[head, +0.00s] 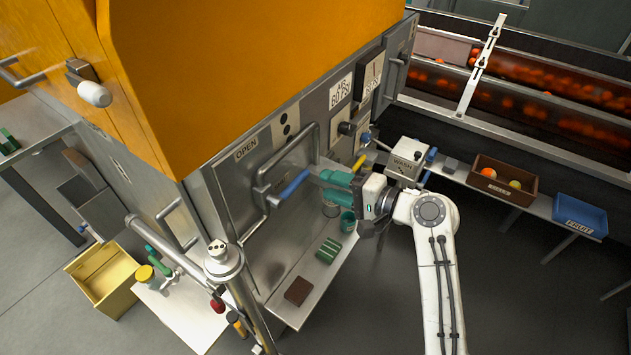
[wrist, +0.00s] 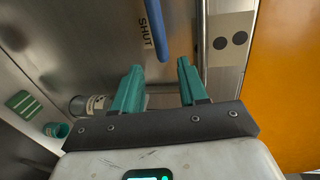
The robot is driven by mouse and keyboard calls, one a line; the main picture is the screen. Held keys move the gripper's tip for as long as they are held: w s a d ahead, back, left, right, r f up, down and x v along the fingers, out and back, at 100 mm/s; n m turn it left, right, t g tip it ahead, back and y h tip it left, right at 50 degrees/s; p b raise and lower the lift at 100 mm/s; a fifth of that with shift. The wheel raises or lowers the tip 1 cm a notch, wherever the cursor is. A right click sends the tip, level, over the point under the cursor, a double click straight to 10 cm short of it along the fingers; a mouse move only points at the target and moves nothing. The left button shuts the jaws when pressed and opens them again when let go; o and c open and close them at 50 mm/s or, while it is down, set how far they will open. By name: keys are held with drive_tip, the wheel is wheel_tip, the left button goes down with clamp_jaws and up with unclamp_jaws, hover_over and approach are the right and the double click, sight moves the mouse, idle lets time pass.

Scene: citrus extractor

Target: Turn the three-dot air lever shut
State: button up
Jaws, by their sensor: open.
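My gripper (head: 322,184) is open and empty in front of the steel cabinet's door. Its two teal fingers also show in the wrist view (wrist: 158,80). A blue-handled lever (head: 292,187) is just beyond the fingertips; its blue end (wrist: 157,35) lies ahead of the gap between them. A plate (wrist: 230,40) near that lever shows two black dots, and a "SHUT" label (wrist: 147,33) is on the steel beside it. A steel post (head: 220,262) at the front has a pale cap with small dark dots, possibly three. I cannot tell which lever carries the three-dot mark.
A green-handled lever (head: 148,247) and a red knob (head: 217,305) are by the post. A steel shelf (head: 335,265) below my gripper holds a green cup (head: 347,222) and a brown block (head: 298,291). A box marked "WASH" (head: 408,157) is right of my gripper.

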drive_tip(key=shift+v, duration=1.35)
drive_tip(key=s+d+f+n+g+h, duration=0.2)
drive_tip(key=s+d+f+h, duration=0.15)
drive_tip(key=s+f, duration=0.4)
drive_tip(key=s+d+f+n+g+h, duration=0.2)
drive_tip(key=s+d+f+h, duration=0.15)
drive_tip(key=s+f, duration=0.45)
drive_tip(key=s+d+n+g+h, duration=0.1)
drive_tip(key=s+d+h, duration=0.1)
drive_tip(key=s, duration=0.5)
drive_tip(key=s+d+f+n+g+h, duration=0.1)
drive_tip(key=s+d+g, duration=0.1)
drive_tip(key=s+d, duration=0.3)
drive_tip(key=s+d+f+n+g+h, duration=0.1)
drive_tip(key=s+d+h, duration=0.1)
drive_tip(key=s, duration=0.7)
drive_tip(key=shift+s+d+g+h, duration=0.3)
drive_tip(key=shift+d+g, duration=0.1)
drive_tip(key=shift+d, duration=0.35)
